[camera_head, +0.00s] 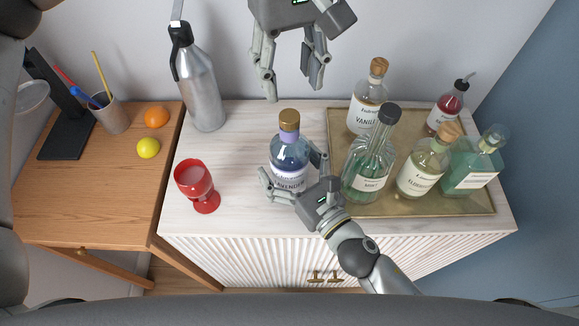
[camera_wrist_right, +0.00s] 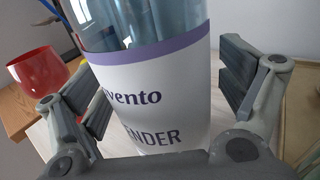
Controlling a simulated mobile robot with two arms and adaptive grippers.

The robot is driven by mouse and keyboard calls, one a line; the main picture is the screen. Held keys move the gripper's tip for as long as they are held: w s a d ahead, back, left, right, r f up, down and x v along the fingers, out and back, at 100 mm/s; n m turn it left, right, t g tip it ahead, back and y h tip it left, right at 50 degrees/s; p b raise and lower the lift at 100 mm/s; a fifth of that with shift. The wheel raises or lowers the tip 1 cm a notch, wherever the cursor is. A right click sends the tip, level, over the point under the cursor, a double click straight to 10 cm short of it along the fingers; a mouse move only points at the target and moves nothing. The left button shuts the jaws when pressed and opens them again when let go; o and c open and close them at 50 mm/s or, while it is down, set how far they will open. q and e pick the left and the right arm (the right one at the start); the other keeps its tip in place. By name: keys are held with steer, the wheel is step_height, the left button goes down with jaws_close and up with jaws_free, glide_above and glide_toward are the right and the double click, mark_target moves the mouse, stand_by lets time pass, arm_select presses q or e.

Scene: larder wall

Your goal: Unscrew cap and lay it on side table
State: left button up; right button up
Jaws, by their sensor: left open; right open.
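The lavender bottle (camera_head: 290,158) stands upright on the white cabinet, with clear blue-violet glass, a white label and a gold-brown cap (camera_head: 289,120) on its neck. My right gripper (camera_head: 292,172) is open, with its fingers on either side of the bottle at label height. In the right wrist view, the bottle (camera_wrist_right: 150,95) stands between the fingers, with a gap visible at the right finger. The cap is out of that view. My left gripper (camera_head: 293,88) is open and empty, pointing down above and behind the bottle. The wooden side table (camera_head: 85,190) is at the left.
A red goblet (camera_head: 195,181) and a steel flask (camera_head: 203,92) stand left of the bottle. A brass tray (camera_head: 420,209) with several bottles is at the right. The side table holds an orange (camera_head: 157,117), a lemon (camera_head: 148,148) and a pen cup (camera_head: 109,116); its front is clear.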

mark_target(290, 115)
steer(key=c, duration=1.9)
arm_select(q)
steer(key=shift+m, duration=0.3)
arm_select(e)
jaws_close()
arm_select(q)
steer(key=shift+s+d+m, duration=0.15)
steer(key=shift+m, duration=1.65)
steer(key=shift+a+f, duration=0.2)
steer(key=shift+f, duration=0.15)
step_height(290, 115, down, 7)
steer(key=shift+f, duration=0.15)
